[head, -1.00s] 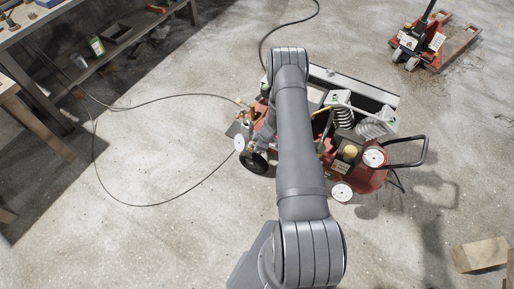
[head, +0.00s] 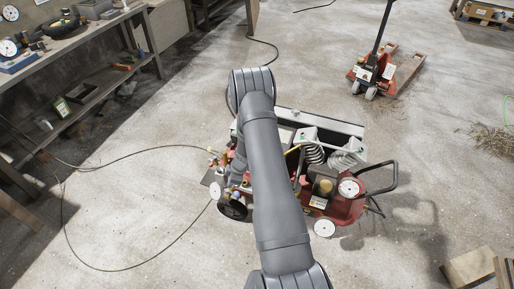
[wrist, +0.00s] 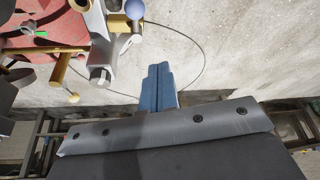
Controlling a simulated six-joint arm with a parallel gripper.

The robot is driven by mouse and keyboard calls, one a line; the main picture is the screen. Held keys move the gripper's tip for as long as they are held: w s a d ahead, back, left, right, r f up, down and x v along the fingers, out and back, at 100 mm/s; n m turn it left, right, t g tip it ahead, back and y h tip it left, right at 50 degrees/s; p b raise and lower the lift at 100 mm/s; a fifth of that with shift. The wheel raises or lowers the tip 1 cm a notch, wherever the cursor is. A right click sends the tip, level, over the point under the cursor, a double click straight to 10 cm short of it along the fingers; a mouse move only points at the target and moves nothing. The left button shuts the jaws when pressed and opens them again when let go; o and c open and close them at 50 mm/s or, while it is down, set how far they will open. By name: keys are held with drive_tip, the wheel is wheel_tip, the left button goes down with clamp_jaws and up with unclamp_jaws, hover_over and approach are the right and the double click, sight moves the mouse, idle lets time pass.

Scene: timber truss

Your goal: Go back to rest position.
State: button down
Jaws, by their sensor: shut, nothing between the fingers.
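My gripper (wrist: 158,72) shows in the wrist view as blue fingers close together, shut and empty. In the head view my arm reaches forward over a red wheeled machine, and I cannot make out the gripper there. The red machine (head: 345,209) has coiled silver hoses, white round parts and a black handle. In the wrist view, part of the red machine (wrist: 65,25) with brass and silver fittings lies to the upper left of the fingers. The fingers look apart from these fittings. My arm hides part of the machine in the head view.
A workbench (head: 95,30) with tools and a lower shelf stands at the upper left. A red pallet jack (head: 385,68) stands at the upper right. Timber pieces (head: 472,266) lie at the lower right. A thin hose (head: 120,270) loops over the otherwise open concrete floor.

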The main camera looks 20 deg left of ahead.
sight(234, 194)
drive_tip(key=shift+w+d+f, duration=0.1)
drive_tip(key=shift+w+f, duration=0.05)
drive_tip(key=shift+f, duration=2.4)
drive_tip(key=shift+w+f, duration=0.1)
drive_tip(key=shift+f, duration=2.4)
drive_tip(key=shift+s, duration=0.1)
